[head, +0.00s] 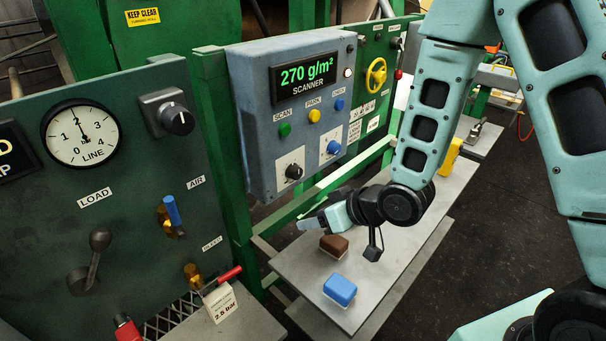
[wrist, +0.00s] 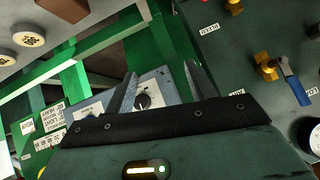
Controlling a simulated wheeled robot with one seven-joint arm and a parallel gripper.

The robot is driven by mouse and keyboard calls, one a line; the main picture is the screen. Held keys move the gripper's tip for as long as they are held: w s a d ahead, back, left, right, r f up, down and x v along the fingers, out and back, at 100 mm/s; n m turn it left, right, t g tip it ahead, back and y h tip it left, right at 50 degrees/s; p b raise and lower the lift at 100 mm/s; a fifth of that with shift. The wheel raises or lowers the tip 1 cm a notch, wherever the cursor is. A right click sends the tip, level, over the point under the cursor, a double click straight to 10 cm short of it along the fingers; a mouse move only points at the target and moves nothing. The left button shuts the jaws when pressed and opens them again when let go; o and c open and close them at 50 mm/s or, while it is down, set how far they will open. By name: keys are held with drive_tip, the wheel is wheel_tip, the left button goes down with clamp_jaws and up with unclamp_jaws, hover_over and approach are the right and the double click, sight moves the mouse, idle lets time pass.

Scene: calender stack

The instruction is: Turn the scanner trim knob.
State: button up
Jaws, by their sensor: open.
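The blue-grey scanner box (head: 246,110) has a green "270 g/m²" display (head: 306,76). Two knobs on white dial plates sit low on its face: a black knob (head: 293,171) at left and a blue knob (head: 333,147) at right. Their small labels are too small to read, so I cannot tell which is the trim knob. My gripper (head: 312,222) is open and empty, below and apart from the box in the head view. In the wrist view, a dark knob (wrist: 143,101) on a white plate shows between the open fingers (wrist: 161,78), beyond them; I see no contact.
Green, yellow and blue buttons (head: 313,115) sit above the knobs. A grey shelf (head: 392,240) below carries a brown block (head: 334,244) and a blue block (head: 340,289). A green panel (head: 140,230) with gauge (head: 82,134) and valves stands at left. A green rail (head: 335,175) runs beside the box.

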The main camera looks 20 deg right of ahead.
drive_tip(key=d+f+m+t+y, duration=0.1)
drive_tip(key=d+m+t+y, duration=0.2)
drive_tip(key=d+t, duration=0.1)
drive_tip(key=m+t+b, duration=0.4)
drive_tip(key=b, duration=0.8)
approach(299, 174)
drive_tip(key=p+x, duration=0.3)
drive_tip(key=x, duration=0.4)
drive_tip(key=shift+w+a+r, duration=0.1)
drive_tip(key=shift+w+a, duration=0.05)
drive_tip(key=shift+w, duration=0.1)
drive_tip(key=shift+w+a, duration=0.25)
drive_tip(key=shift+w, duration=0.2)
drive_tip(key=c, duration=1)
